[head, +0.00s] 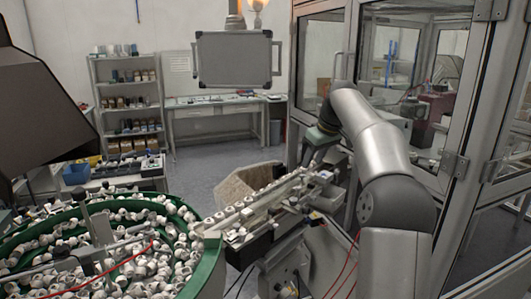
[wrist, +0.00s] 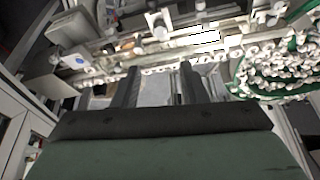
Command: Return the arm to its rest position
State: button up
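My gripper (wrist: 160,75) shows in the wrist view with its two dark fingers apart and only grey background between them. I see no object held. In the head view my arm reaches forward at the right of the conveyor track, and my gripper (head: 313,163) hangs beyond the track's far end, small and partly hidden by the arm. The track (head: 262,200) carries a row of white caps. It also shows in the wrist view (wrist: 150,66), beyond the fingertips; I cannot tell the exact gap.
A green-rimmed bowl feeder (head: 215,262) full of white caps stands at the front left, and its caps show in the wrist view (wrist: 275,72). A glazed metal enclosure (head: 455,165) stands close on the arm's right. A shelf (head: 127,105) and a workbench (head: 215,108) stand behind open floor.

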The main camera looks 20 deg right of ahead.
jog(key=s+a+f+m+g+h, duration=0.1)
jog(key=s+a+f, duration=0.2)
jog(key=s+a, duration=0.4)
jog(key=s+a+f+g, duration=0.15)
jog(key=s+a, duration=0.25)
jog(key=a, duration=0.5)
jog(key=s+a+f+m, duration=0.1)
jog(key=s+a+f, duration=0.1)
jog(key=s+f, duration=0.3)
jog(key=s+a+f+m, duration=0.1)
jog(key=s+f, duration=0.5)
jog(key=s, duration=0.7)
jog(key=s+a+f+m, duration=0.1)
jog(key=s+a+f, duration=0.2)
jog(key=s, duration=0.6)
notch_tip(320, 180, down, 2)
jog(key=shift+s+a+f+g+b, duration=0.2)
jog(key=shift+a+g+b, duration=0.1)
jog(key=shift+g, duration=0.15)
